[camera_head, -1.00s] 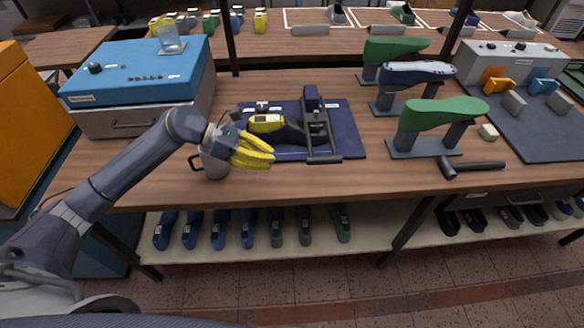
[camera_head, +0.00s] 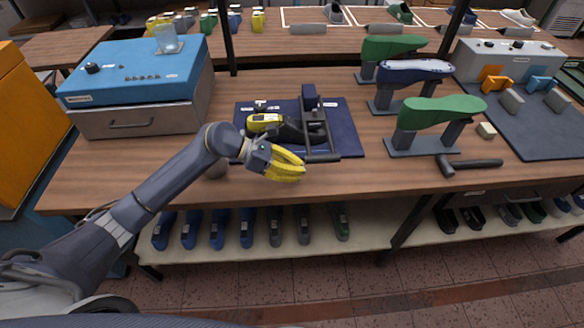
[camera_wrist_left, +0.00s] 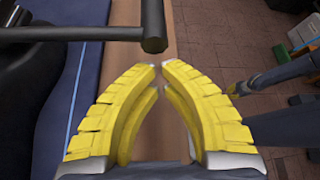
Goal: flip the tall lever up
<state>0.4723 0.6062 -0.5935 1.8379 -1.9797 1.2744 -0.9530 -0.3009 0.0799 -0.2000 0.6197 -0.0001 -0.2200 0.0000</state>
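A dark clamp fixture (camera_head: 311,104) stands on the blue mat and holds a black-and-yellow shoe-shaped piece (camera_head: 268,122). A dark lever frame at its right comes forward and down to a low crossbar handle (camera_head: 322,159) near the mat's front edge. My left gripper (camera_head: 301,172) is just in front of and left of that handle, its yellow fingers pointing right. In the left wrist view the handle's round end (camera_wrist_left: 153,32) lies just beyond the fingertips (camera_wrist_left: 160,66), apart from them. The fingertips are almost together with nothing between them.
A blue-topped machine (camera_head: 135,72) stands at left. Green lasts (camera_head: 440,110) on stands and a black hammer (camera_head: 470,164) are at right. The table's front edge is close below the gripper.

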